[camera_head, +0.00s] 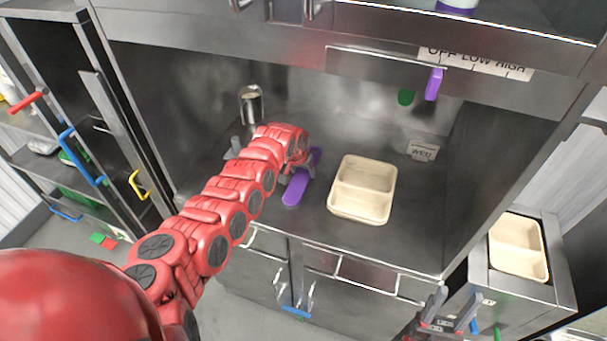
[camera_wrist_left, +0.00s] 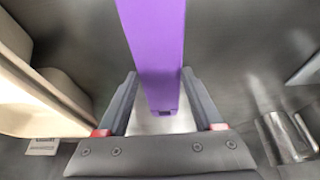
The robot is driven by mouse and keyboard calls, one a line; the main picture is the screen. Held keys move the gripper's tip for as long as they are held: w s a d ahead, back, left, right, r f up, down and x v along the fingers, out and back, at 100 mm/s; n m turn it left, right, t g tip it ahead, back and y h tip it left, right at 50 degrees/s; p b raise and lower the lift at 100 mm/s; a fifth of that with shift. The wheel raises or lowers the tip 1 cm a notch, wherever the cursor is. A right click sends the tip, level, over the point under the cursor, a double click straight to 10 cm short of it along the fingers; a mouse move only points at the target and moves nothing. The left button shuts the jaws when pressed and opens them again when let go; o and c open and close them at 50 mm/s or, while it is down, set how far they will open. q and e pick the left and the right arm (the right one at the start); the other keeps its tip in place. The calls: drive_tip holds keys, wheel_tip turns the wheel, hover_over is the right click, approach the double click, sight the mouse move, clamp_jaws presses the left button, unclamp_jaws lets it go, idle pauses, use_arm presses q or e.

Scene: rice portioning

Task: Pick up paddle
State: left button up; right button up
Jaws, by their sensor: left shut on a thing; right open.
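The purple paddle (camera_head: 294,190) is at the left of the steel counter, beside the beige two-part container. My left gripper (camera_head: 303,172) is at the paddle and shut on it. In the left wrist view the flat purple paddle (camera_wrist_left: 155,45) runs between the two grey fingers, its end close to the palm. The head view does not clearly show whether the paddle is clear of the counter. My right gripper (camera_head: 436,308) is open and empty at the lower right, in front of the counter.
The beige container (camera_head: 345,213) stands right of the paddle. A metal cup (camera_head: 251,107) stands at the back left. A second beige container (camera_head: 517,272) sits in a side stand at the right. A small sign (camera_head: 423,150) is at the back. A cabinet overhangs the counter.

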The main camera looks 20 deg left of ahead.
sight(302, 175)
use_arm(q)
drive_tip(key=shift+r, duration=0.1)
drive_tip(key=shift+c, duration=0.3)
drive_tip(key=shift+w+r, duration=0.1)
drive_tip(key=shift+r, duration=0.15)
wheel_tip(302, 175, up, 9)
drive_tip(key=b, duration=0.4)
drive_tip(key=shift+r, duration=0.2)
